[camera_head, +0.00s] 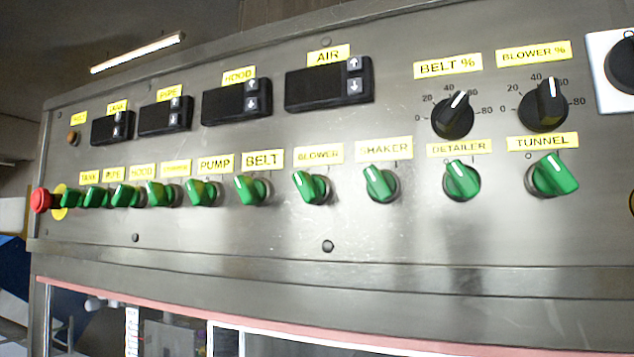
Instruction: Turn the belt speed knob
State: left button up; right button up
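The belt speed knob (453,117) is a black round dial under a yellow "BELT %" label (448,66) at the upper right of a metal control panel. Its white pointer tilts up and to the right, between the 40 and 80 marks. A similar black knob (543,106) sits to its right under the "BLOWER %" label (534,54). A green switch (252,189) labelled "BELT" is in the lower row. Neither of my grippers shows in the head view.
Several green switches, such as the shaker switch (381,184), line the panel's lower row. Dark displays (328,83) are above them. A red button (41,200) sticks out at the far left. The space before the panel looks clear.

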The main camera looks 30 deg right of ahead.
aim_at(453, 118)
jog(key=k+z, duration=0.15)
jog(key=z, duration=1.1)
jog(key=k+l+z, duration=0.1)
jog(key=k+l, duration=0.35)
jog(key=l, duration=0.25)
jog(key=k+l+z, duration=0.15)
jog(key=l, duration=0.25)
jog(key=k+l+z, duration=0.1)
jog(key=k+l, duration=0.2)
jog(key=l, duration=0.1)
